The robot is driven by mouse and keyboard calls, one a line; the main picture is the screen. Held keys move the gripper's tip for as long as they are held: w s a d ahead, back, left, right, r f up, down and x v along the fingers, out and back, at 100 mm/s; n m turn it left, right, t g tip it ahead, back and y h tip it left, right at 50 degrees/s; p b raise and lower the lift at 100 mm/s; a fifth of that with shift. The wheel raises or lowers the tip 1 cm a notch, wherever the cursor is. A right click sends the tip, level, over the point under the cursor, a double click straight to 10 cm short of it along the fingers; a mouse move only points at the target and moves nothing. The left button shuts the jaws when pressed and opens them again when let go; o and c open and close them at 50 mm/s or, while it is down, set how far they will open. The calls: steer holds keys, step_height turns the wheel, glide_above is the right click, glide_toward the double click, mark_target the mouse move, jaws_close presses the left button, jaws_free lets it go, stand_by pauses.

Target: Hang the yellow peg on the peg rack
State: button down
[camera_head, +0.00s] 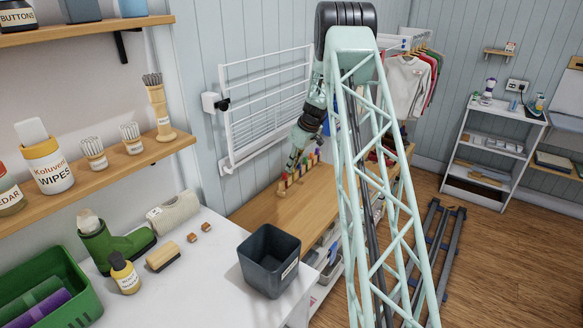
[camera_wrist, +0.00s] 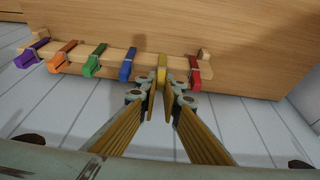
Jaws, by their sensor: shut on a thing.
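The peg rack (camera_wrist: 110,62) is a pale wooden bar with coloured pegs along it. In the wrist view, purple, orange, green and blue (camera_wrist: 127,64) pegs sit left of my gripper, and a red peg (camera_wrist: 195,72) sits close on the right. The yellow peg (camera_wrist: 162,66) is between my fingertips, in the space between blue and red. My gripper (camera_wrist: 163,98) is shut on it. I cannot tell whether the peg grips the bar or is only in front of it. In the head view the rack (camera_head: 298,174) is small, with my gripper (camera_head: 293,158) just above it.
The rack stands at the wooden worktop (camera_head: 262,213), beside the panelled wall. A white drying frame (camera_head: 266,105) is on the wall close to my arm. A dark bin (camera_head: 268,262) stands on the white surface nearer the camera. The worktop's near part is clear.

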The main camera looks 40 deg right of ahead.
steer(key=shift+f, duration=0.35)
steer(key=c, duration=2.7)
jaws_free()
steer(key=shift+c, duration=0.2)
steer(key=shift+r, duration=0.1)
steer(key=v, duration=1.2)
steer(key=shift+s, duration=0.1)
